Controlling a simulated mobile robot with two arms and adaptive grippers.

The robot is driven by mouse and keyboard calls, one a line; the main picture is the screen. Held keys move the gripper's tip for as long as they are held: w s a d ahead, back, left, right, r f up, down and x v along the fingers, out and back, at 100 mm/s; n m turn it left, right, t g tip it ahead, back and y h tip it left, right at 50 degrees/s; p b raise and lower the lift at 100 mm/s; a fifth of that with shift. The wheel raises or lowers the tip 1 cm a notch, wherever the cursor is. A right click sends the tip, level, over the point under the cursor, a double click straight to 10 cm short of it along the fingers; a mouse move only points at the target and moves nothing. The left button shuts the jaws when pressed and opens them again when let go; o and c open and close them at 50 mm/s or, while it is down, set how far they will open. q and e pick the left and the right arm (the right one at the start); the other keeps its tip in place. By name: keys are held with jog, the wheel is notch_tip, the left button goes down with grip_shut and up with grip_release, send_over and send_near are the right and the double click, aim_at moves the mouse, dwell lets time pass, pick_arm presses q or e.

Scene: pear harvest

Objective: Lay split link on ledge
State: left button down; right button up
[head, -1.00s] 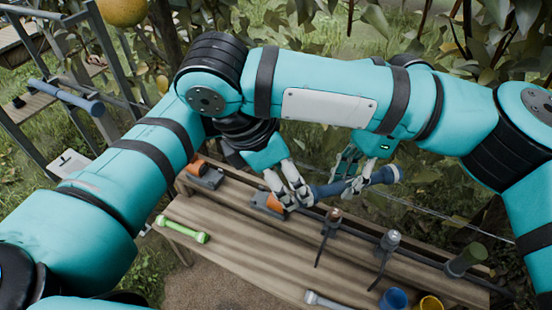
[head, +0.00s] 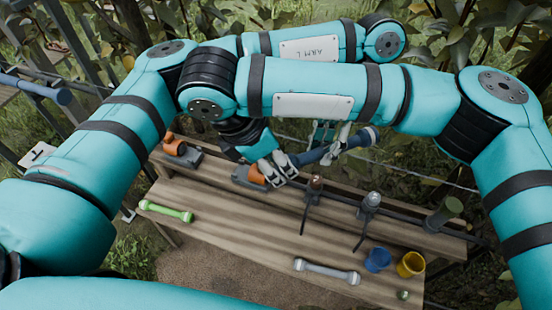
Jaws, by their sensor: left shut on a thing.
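A dark blue bar-shaped link (head: 314,156) with a thick rounded end at the right is held tilted above the back of the bench. I cannot tell whether it is split. My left gripper (head: 334,137), partly hidden behind my other arm, is shut on it near its middle. My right gripper (head: 287,168) is at the bar's left end, its fingers close together; whether they grip the bar is unclear. The raised ledge (head: 218,153) runs along the back of the wooden bench.
A green link (head: 166,211) and a grey link (head: 327,271) lie on the bench. The middle front planks are clear.

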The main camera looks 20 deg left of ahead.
pick_arm(q)
jog(key=shift+w+a, duration=0.1)
pick_arm(e)
jog(key=c, duration=0.4)
pick_arm(q)
jog(key=c, duration=1.1)
grip_release()
pick_arm(e)
jog(key=shift+c, duration=0.9)
